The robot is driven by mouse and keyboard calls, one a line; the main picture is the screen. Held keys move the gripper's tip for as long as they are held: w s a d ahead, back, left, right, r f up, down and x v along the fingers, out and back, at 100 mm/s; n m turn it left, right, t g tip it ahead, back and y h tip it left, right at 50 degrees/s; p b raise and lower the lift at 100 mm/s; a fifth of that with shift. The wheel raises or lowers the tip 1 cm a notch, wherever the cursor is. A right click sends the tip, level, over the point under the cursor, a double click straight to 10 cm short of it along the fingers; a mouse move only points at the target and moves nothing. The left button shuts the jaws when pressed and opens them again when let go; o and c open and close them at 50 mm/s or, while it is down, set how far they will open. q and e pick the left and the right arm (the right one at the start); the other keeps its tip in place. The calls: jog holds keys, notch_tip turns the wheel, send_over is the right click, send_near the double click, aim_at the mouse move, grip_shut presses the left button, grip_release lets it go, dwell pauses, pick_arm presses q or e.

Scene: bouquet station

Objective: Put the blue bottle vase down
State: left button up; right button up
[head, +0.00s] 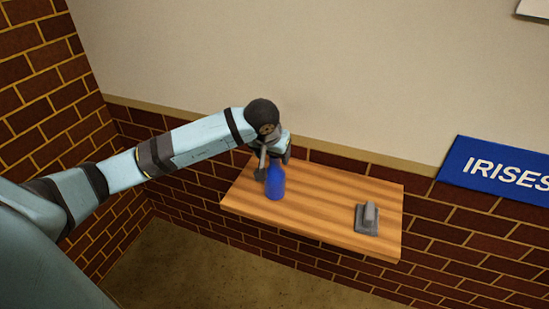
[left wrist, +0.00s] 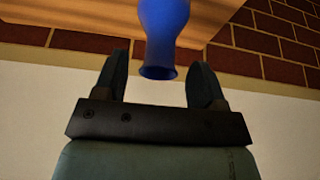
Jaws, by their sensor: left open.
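The blue bottle vase (head: 275,181) stands upright on the left part of the wooden wall shelf (head: 315,212). My left gripper (head: 268,164) is at the vase's neck in the head view and hides part of its top. In the left wrist view my left gripper (left wrist: 162,85) is open, with its two fingers spread. The blue bottle vase (left wrist: 162,35) shows its flared mouth between the fingertips, with gaps on both sides. My right gripper is in neither view.
A grey metal object with an upright part (head: 368,218) sits on the right of the shelf. A blue sign reading IRISES (head: 495,170) is on the wall at the right. The shelf's middle is clear. Brick wall lies behind and below.

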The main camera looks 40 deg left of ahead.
pick_arm(q)
jog(key=a+v, duration=0.1)
jog(key=v, duration=0.8)
jog(key=s+d+f+n+t+h, duration=0.15)
jog(key=s+d+n+h, duration=0.35)
jog(key=d+n+h, duration=0.7)
jog(key=s+d+f+n+t+h, duration=0.1)
jog(key=s+d+f+n+h, duration=0.3)
jog(key=d+n+h, duration=0.6)
notch_tip(320, 180, down, 10)
jog(key=s+a+n+t+y, duration=0.1)
jog(key=n+t+y, duration=0.5)
jog(key=n, duration=0.9)
jog(key=a+n+t+y, duration=0.2)
jog(key=n+t+y, duration=0.45)
jog(key=n, duration=0.85)
jog(key=s+a+f+n+g+y, duration=0.1)
jog(key=s+f+n+g+y, duration=0.4)
jog(key=s+f+n+g, duration=0.4)
notch_tip(320, 180, down, 6)
jog(key=s+n, duration=0.3)
jog(key=n, duration=0.3)
jog(key=shift+f, duration=0.2)
